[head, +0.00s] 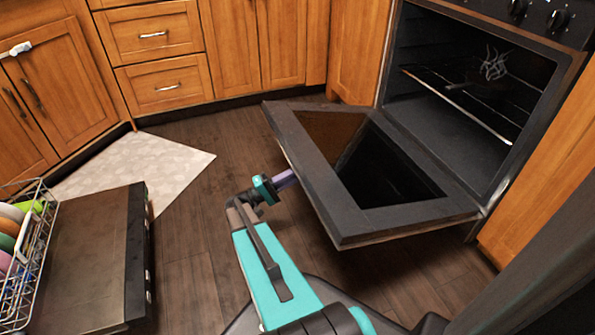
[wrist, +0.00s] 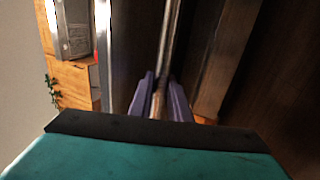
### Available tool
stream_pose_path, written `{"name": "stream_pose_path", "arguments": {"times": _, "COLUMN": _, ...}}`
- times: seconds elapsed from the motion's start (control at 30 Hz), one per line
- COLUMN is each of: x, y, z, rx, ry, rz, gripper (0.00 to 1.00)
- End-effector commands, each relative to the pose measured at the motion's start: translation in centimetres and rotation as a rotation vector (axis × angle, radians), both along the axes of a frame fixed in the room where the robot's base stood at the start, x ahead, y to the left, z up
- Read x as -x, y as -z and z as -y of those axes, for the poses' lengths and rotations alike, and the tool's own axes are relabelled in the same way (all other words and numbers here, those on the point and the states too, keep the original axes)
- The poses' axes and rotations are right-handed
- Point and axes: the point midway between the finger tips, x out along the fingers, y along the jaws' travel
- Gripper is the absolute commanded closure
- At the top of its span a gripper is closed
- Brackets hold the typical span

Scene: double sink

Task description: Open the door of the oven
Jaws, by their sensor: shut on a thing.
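The oven door (head: 360,222) hangs wide open, folded down and out from the oven (head: 472,85) at the right of the head view. My gripper (head: 287,179), with purple fingers, is at the door's left outer edge. In the wrist view my gripper (wrist: 160,98) has its two fingers on either side of a long metal handle bar (wrist: 168,45) and is shut on it. In the head view the handle and the fingertips are mostly hidden behind the door's edge.
The oven cavity is open, with wire racks (head: 460,100) inside. A dishwasher door (head: 85,260) lies open at lower left beside a dish rack (head: 25,235). Wooden cabinets (head: 155,50) line the back. A pale mat (head: 140,165) lies on the floor. Bare floor surrounds my arm.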

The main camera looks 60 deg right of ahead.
Motion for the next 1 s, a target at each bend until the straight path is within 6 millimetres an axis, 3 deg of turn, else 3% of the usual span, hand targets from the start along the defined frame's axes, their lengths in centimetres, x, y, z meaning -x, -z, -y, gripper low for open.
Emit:
{"name": "stream_pose_path", "arguments": {"times": 0.43, "x": -0.15, "y": 0.32, "z": 0.48, "rx": 0.000, "ry": -0.007, "rz": 0.000, "gripper": 1.00}}
{"name": "stream_pose_path", "arguments": {"times": 0.47, "x": -0.13, "y": 0.33, "z": 0.48, "rx": -0.001, "ry": -0.007, "rz": -0.001, "gripper": 0.78}}
{"name": "stream_pose_path", "arguments": {"times": 0.53, "x": -0.08, "y": 0.34, "z": 0.47, "rx": -0.001, "ry": -0.006, "rz": -0.001, "gripper": 0.66}}
{"name": "stream_pose_path", "arguments": {"times": 1.0, "x": -0.18, "y": 0.35, "z": 0.03, "rx": -0.001, "ry": -0.003, "rz": -0.001, "gripper": 0.65}}
